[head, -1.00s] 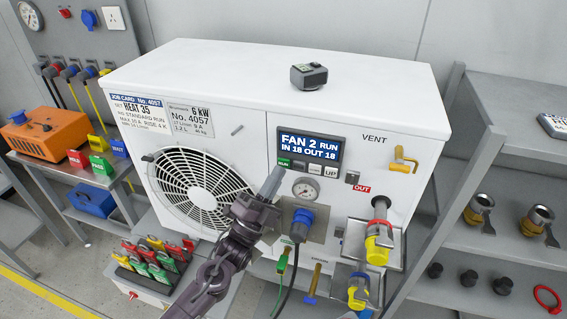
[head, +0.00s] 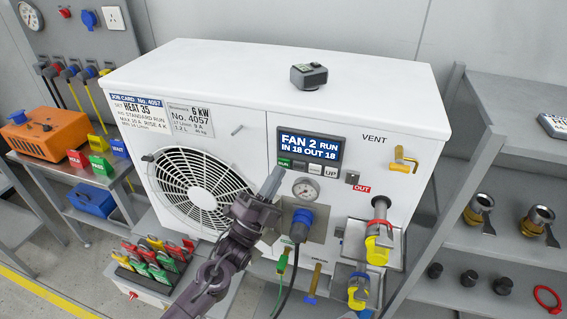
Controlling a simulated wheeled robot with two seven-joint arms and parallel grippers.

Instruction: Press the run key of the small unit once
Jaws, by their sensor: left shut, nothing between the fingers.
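The small unit (head: 340,95) is a white box with a fan grille (head: 201,190) at its left and a control panel at its right. Its display (head: 310,147) reads FAN 2 RUN, IN 18 OUT 18. The green run key (head: 284,162) sits at the left end of the key row under the display, with the UP key (head: 331,172) at the right end. My left gripper (head: 273,180) is shut and empty, with its tips just below the run key. I cannot tell whether the tips touch the panel. My right gripper is not in view.
A gauge (head: 306,189), a blue plug (head: 302,217) and hose fittings with a red-yellow coupling (head: 378,243) crowd the panel below and right. A small grey device (head: 309,75) lies on top. Shelves (head: 462,235) stand right; an orange box (head: 47,134) sits left.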

